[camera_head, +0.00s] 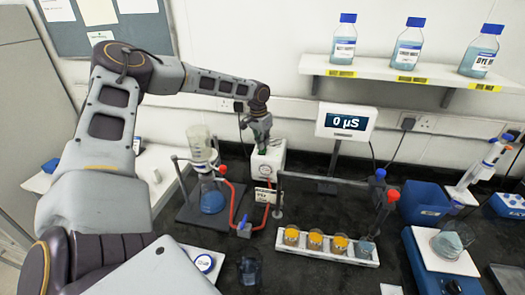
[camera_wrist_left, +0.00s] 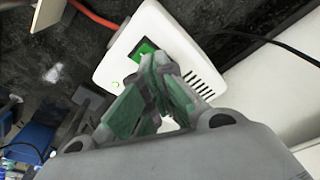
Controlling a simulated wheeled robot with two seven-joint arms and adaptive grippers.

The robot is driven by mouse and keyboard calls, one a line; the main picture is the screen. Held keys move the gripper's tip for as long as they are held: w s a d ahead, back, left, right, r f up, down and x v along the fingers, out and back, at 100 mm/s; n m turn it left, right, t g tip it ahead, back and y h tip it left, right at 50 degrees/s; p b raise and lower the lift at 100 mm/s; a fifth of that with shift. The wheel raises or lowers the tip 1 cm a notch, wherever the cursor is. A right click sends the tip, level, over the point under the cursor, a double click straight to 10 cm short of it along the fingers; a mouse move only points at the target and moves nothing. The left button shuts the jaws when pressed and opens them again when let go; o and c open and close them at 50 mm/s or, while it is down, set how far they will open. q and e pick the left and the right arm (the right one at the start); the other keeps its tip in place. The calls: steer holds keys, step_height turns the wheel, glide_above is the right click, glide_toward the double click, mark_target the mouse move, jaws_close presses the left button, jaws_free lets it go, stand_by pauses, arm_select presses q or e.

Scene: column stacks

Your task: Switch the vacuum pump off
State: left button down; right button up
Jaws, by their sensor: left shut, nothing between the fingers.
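The vacuum pump (camera_head: 267,168) is a white box with a round gauge on its front, standing at the back of the dark bench near the wall. In the left wrist view the pump's white top (camera_wrist_left: 122,62) fills the upper middle, with a green rocker switch (camera_wrist_left: 143,48) in a dark frame and slots beside it. My left gripper (camera_head: 262,146) is shut and empty, pointing down at the pump's top. In the left wrist view its fingertips (camera_wrist_left: 157,62) lie right beside the switch and cover part of it. I cannot tell whether they touch it. My right gripper is not in view.
A filter flask (camera_head: 212,198) with red tubing stands left of the pump. A display (camera_head: 346,122) stands to the right. A rack of orange-filled beakers (camera_head: 340,255) is in front. Bottles (camera_head: 408,45) stand on a wall shelf.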

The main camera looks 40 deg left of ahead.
arm_select(q)
steer(key=shift+s+f, duration=0.1)
steer(key=shift+f, duration=0.1)
steer(key=shift+r, duration=0.15)
stand_by(0.3)
steer(key=shift+r+p, duration=0.55)
steer(key=shift+r, duration=0.35)
steer(key=shift+r+p, duration=1.6)
steer(key=shift+r, duration=0.9)
steer(key=shift+f, duration=0.1)
